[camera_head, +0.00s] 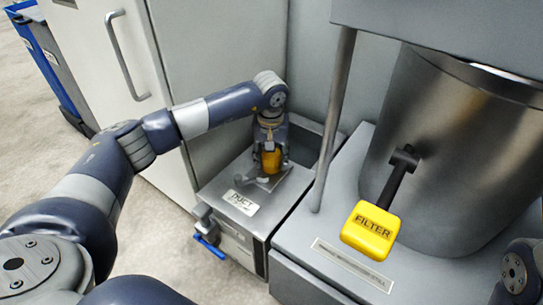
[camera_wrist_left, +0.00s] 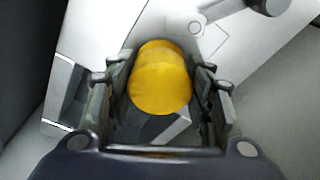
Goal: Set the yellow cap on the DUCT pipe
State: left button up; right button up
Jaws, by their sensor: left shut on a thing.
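The yellow cap (camera_head: 271,160) is a smooth, rounded yellow piece above the grey box marked DUCT (camera_head: 210,190). It also shows in the wrist view (camera_wrist_left: 160,82), between the two fingers. My left gripper (camera_head: 269,165) points down over the box and is shut on the cap. In the wrist view my left gripper's fingers (camera_wrist_left: 161,90) lie along both sides of the cap. The DUCT pipe cannot be clearly made out, as the gripper and cap cover that area. I cannot tell whether the cap touches it. My right gripper is out of view.
A dark opening (camera_head: 304,145) lies behind the gripper. A grey post (camera_head: 333,120) stands to its right. A yellow FILTER handle (camera_head: 371,230) sticks out in front of a large metal drum (camera_head: 455,130). A blue-handled valve (camera_head: 209,240) is on the box's left side. A tall cabinet (camera_head: 215,50) stands behind.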

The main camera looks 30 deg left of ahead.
pick_arm(q)
jog(key=shift+f, duration=0.2)
dwell(0.3)
jog(key=o, duration=1.1)
jog(key=shift+o, duration=0.2)
jog(key=shift+r, duration=0.1)
notch_tip(320, 180, up, 12)
jog(key=s, duration=0.1)
jog(key=shift+s+d, duration=0.15)
jog(key=shift+d, duration=0.1)
jog(key=shift+f, duration=0.2)
